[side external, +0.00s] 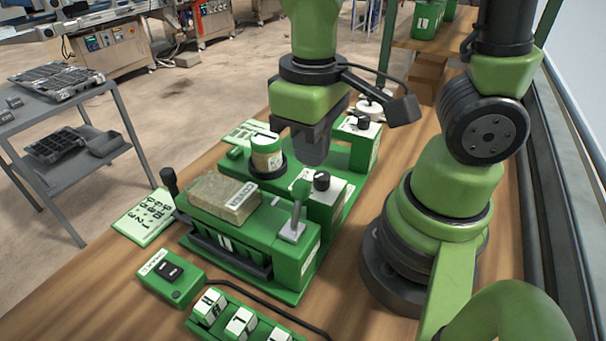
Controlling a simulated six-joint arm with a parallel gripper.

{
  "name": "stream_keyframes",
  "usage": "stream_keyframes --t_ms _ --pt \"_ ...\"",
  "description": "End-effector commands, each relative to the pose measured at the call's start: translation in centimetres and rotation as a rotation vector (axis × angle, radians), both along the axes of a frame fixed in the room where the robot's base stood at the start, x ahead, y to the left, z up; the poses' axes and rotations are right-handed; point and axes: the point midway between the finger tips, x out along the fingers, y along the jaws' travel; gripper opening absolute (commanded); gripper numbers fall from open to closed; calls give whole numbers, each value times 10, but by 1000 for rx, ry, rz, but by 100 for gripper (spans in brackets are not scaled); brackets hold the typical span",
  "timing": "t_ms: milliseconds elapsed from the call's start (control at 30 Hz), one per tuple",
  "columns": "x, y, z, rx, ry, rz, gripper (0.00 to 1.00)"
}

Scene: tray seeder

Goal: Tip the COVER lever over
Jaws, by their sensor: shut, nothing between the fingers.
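The green seeder unit (222,228) stands on the wooden bench with a tan, rough-topped block (222,197) on it. A white label, apparently reading COVER (243,195), stands at the block's right end. I cannot tell for certain which of the two is the COVER lever. My gripper (311,158) points down, shut and empty, above the green modules behind the unit, apart from both levers.
Black knobs (321,181) top nearby green modules. A switch box (171,277) and a lettered block rack (240,322) lie in front. A cable crosses the bench. A lettered card (146,216) lies at left.

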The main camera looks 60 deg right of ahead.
Motion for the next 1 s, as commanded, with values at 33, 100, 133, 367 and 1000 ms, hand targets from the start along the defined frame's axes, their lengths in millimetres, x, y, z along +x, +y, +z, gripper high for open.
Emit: stream_keyframes --t_ms 33,100,133,367,1000 --pt "0 2 0 0 0 3 0" --pt "0 5 0 0 1 3 0" --pt "0 6 0 0 1 2 0" --pt "0 16 0 0 1 4 0" --pt "0 24 0 0 0 1 0"
